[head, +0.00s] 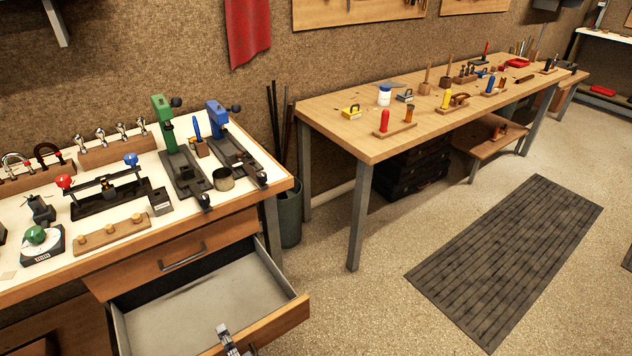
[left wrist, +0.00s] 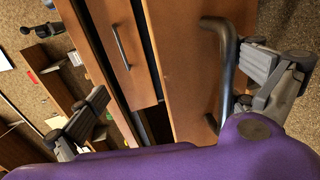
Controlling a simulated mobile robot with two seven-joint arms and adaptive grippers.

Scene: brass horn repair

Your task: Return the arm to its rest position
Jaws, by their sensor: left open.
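My left gripper (left wrist: 178,78) is open, with its fingers spread wide in the left wrist view. A dark curved drawer handle (left wrist: 226,72) lies between the fingers, close to the right one; I cannot tell whether they touch. The handle is on the wooden front of the pulled-out drawer (left wrist: 185,75). In the head view, a small part of my left gripper (head: 227,341) shows at the bottom edge, by the drawer front. The open drawer (head: 200,300) is empty where it shows. My right gripper is in neither view.
A white-topped workbench (head: 110,255) above the drawer holds green and blue clamping tools and several small fixtures. A long wooden bench (head: 340,125) with hand tools stands at the right. A dark bin (head: 289,215) stands between them. The floor around the dark mat (head: 510,255) is clear.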

